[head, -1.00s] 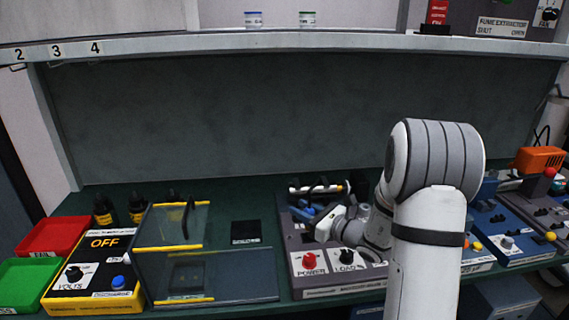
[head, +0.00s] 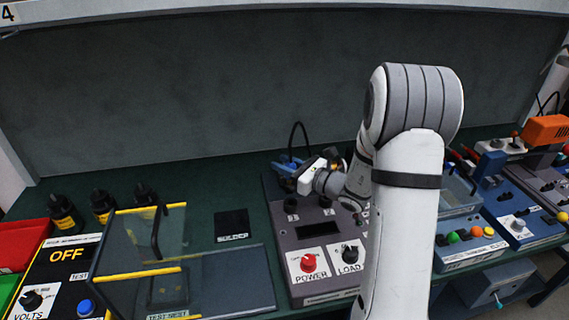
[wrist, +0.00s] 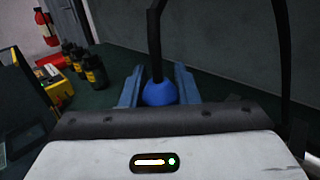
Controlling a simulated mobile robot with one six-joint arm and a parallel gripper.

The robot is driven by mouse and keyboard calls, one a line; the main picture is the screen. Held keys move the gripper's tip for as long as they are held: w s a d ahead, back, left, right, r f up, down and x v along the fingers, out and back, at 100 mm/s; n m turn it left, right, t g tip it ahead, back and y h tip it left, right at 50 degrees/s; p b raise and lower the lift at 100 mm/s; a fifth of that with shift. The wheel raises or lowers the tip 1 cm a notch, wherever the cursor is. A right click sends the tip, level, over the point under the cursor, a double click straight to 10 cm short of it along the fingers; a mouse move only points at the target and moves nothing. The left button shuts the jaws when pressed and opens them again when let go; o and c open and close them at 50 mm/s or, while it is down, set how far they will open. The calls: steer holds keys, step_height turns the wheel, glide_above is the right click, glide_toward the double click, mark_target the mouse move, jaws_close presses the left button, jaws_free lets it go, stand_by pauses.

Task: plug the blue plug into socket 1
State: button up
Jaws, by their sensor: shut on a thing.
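My gripper (head: 287,164) has blue fingers and is over the back left edge of the grey panel in the head view. In the wrist view, my gripper (wrist: 158,88) is shut on the blue plug (wrist: 160,93), a rounded blue body between the fingers with a black cable rising from it. In the head view the plug is too small to make out, and the cable (head: 298,135) loops up behind my gripper. The grey panel (head: 283,235) carries dark round sockets (head: 291,204) in front of my gripper. Their numbers are not readable, so I cannot tell which is socket 1.
The panel has a red POWER knob (head: 308,262) and a black LOAD knob (head: 349,253). A clear cover with yellow edges (head: 150,272) stands to the left. Several black bottles (head: 103,205) stand at the back left. My arm hides the panel's right part.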

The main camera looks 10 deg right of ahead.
steer(key=b, duration=0.5)
glide_above(286, 200)
step_height(286, 200, down, 6)
steer(key=shift+w+a+r, duration=0.1)
steer(key=shift+w, duration=0.05)
steer(key=shift+b, duration=0.45)
stand_by(1.5)
steer(key=shift+f+b, duration=1.7)
steer(key=shift+f, duration=0.25)
steer(key=o, duration=1)
steer(key=shift+o, duration=0.2)
steer(key=shift+v, duration=3.95)
